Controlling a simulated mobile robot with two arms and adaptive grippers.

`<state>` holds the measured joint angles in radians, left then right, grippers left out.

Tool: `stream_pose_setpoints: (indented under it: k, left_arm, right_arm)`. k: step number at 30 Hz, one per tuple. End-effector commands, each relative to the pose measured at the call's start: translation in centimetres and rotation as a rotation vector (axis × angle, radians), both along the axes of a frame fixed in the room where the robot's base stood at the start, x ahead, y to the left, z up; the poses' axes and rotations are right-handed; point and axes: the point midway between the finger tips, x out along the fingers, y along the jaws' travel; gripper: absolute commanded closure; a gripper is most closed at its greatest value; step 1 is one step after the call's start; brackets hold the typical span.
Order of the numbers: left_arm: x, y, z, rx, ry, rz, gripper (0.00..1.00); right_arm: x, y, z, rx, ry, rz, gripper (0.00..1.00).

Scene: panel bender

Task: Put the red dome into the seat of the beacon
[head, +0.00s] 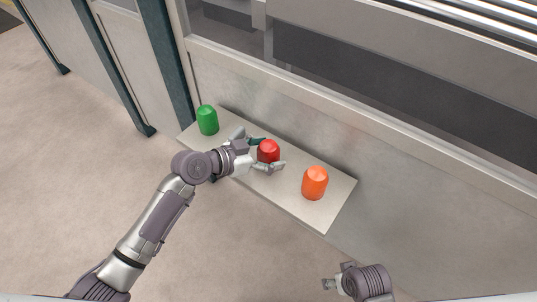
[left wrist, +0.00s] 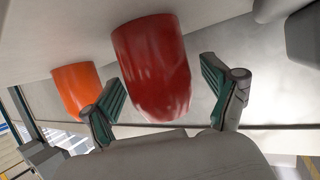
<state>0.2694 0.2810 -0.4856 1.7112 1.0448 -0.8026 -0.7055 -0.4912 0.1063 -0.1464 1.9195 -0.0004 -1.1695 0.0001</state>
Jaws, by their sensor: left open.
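The red dome (head: 268,151) stands upright on a light shelf (head: 322,219), in the middle of a row of three domes. My left gripper (head: 268,155) is open, with one finger on each side of the red dome. In the left wrist view the red dome (left wrist: 155,68) sits between the open fingers of the left gripper (left wrist: 165,95), with a visible gap at the right finger. Whether the left finger touches it I cannot tell. My right gripper (head: 328,284) shows at the bottom of the head view, away from the shelf; its jaws are too small to judge. The beacon's seat is not in view.
A green dome (head: 207,120) stands on the shelf to the left, and an orange dome (head: 315,183) to the right. The orange dome also shows in the left wrist view (left wrist: 76,88). The machine's panel wall (head: 420,190) rises behind the shelf. The floor (head: 230,255) in front is clear.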

Motion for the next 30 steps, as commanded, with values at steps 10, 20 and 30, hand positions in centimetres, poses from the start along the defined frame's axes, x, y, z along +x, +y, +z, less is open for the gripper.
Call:
stream_pose_setpoints:
  k: [10,20,30]
  left_arm:
    - [0.0,0.0,0.0,0.0,0.0,0.0,0.41]
    - [0.0,0.0,0.1,-0.001,-0.001,0.0,0.83]
    - [0.0,0.0,1.5,0.0,-0.003,-0.001,0.84]
  right_arm:
    - [-0.3,-0.1,-0.2,-0.002,0.007,-0.002,0.19]
    - [-0.3,-0.2,-0.2,-0.002,0.006,-0.002,0.19]
    - [-0.5,-0.3,-1.0,-0.005,0.008,0.0,0.19]
